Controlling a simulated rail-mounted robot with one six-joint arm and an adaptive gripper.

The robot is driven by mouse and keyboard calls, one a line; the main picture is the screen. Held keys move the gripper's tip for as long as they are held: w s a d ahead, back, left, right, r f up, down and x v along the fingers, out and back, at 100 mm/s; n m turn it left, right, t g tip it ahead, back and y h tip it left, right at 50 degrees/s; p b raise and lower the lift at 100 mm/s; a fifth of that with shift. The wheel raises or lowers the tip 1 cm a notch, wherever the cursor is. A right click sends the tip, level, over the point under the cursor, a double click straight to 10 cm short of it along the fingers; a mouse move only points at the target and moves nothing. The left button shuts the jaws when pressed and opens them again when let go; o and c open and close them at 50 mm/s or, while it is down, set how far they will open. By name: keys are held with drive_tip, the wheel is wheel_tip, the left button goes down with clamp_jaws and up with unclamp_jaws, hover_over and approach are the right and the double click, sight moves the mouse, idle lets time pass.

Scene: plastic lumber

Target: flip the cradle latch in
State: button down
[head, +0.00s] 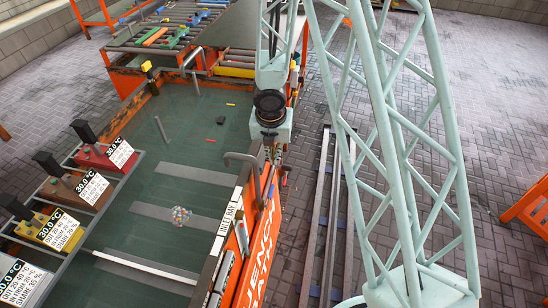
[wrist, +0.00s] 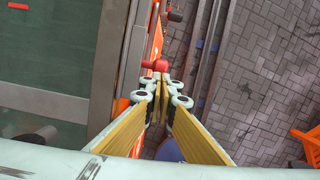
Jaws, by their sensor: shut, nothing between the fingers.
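My gripper (wrist: 160,84) is shut and empty in the wrist view, its two yellow-faced fingers meeting at the tips. A red knob-like piece (wrist: 155,66) shows just beyond the fingertips, by the orange edge of the tank; it may belong to the cradle latch, but I cannot tell. Whether the fingertips touch it is unclear. In the head view my gripper (head: 272,150) hangs below my wrist, beside the tank's right rim, and its fingertips are hard to make out. No latch can be clearly identified in the head view.
The green-floored tank (head: 180,130) lies to the left, with a bent grey pipe (head: 242,158) and an "INLET BAY" label (head: 229,216) at its right rim. Labelled boxes (head: 105,152) line its left side. Long rails (head: 325,210) run along the paved floor to the right.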

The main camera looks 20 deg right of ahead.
wheel_tip(320, 180, up, 11)
drive_tip(key=s+a+p, duration=0.1)
drive_tip(key=s+p, duration=0.1)
drive_tip(key=p, duration=0.5)
drive_tip(key=shift+s+a+f+p, duration=0.2)
drive_tip(key=shift+s+p, duration=0.1)
drive_tip(key=shift+s, duration=0.1)
idle(0.7)
